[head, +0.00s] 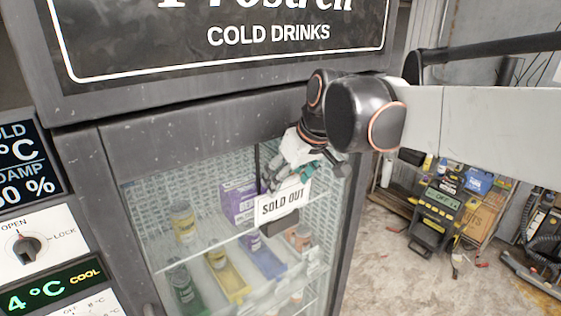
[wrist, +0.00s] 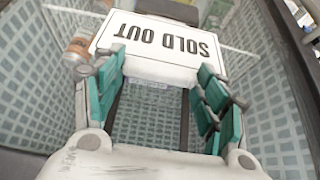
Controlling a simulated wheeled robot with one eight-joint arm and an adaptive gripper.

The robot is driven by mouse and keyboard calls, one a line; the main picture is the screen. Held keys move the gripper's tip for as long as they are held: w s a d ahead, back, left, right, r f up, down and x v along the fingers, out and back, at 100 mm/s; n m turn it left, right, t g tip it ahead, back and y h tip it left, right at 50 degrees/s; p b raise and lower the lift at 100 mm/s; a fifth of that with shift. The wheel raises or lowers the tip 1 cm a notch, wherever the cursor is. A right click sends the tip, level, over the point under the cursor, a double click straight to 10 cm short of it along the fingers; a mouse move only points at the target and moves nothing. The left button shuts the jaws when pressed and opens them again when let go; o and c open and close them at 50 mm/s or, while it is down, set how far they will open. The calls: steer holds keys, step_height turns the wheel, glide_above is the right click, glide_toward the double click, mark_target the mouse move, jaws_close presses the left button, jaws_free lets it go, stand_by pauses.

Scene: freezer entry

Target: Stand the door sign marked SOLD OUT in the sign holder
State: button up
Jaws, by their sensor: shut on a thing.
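The teal-padded fingers are shut on that edge. A dark holder-like piece (head: 279,224) shows just under the sign, and also beyond its far edge in the wrist view (wrist: 170,8). I cannot tell whether the sign's lower edge sits in it or is just above.
A control panel with a dial (head: 27,246) is at the left. A yellow-black device (head: 436,218) and tools stand on the right.

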steer(key=shift+f, duration=0.25)
steer(key=o, duration=1.5)
steer(key=v, duration=1.2)
